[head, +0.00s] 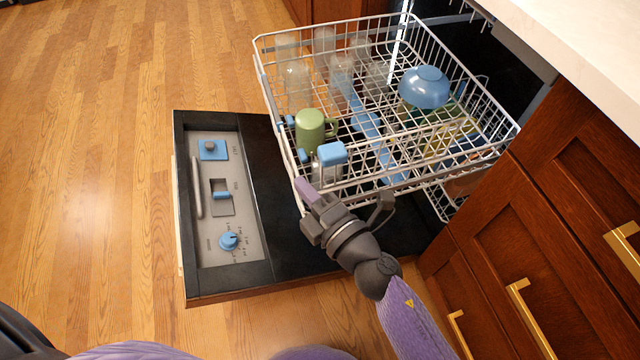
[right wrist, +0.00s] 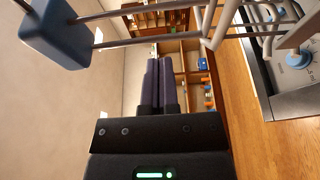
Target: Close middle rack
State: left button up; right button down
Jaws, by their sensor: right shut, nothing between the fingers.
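The white wire middle rack (head: 262,75) is pulled out of the dishwasher, over the lowered black door (head: 300,270). It holds a green mug (head: 310,130), a blue bowl (head: 425,88) and several clear glasses (head: 297,82). My right gripper (head: 307,192) is at the rack's near front corner, with its fingers together and nothing between them. In the right wrist view the shut fingers (right wrist: 158,85) point past the rack's wires (right wrist: 225,22) and a blue block (right wrist: 52,35). Whether they touch the rack is unclear. My left gripper is not in view.
The door's control panel (head: 222,200) with blue knobs lies left of the rack. Wooden cabinets (head: 500,260) with gold handles and a pale countertop (head: 590,45) stand close at the right. The wooden floor (head: 90,150) at the left is clear.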

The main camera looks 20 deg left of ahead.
aim_at(397, 158)
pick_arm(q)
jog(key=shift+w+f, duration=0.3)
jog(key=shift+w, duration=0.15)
pick_arm(e)
jog(key=shift+w+d, duration=0.6)
jog(key=shift+d, duration=0.35)
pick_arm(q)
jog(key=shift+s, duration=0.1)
pick_arm(e)
jog(key=w+d, duration=0.2)
jog(key=d, duration=0.1)
jog(key=w+d+b, duration=0.1)
jog(key=w+d, duration=0.2)
jog(key=d, duration=0.1)
jog(key=w+d+b, duration=0.1)
jog(key=w+d, duration=0.1)
jog(key=d, duration=0.2)
jog(key=shift+w+d+f, duration=0.1)
jog(key=shift+w+d, duration=0.15)
jog(key=shift+w, duration=0.15)
jog(key=shift+w+d, duration=0.25)
jog(key=shift+d, duration=0.15)
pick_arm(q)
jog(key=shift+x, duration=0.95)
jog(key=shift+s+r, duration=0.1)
pick_arm(e)
jog(key=shift+a, duration=0.1)
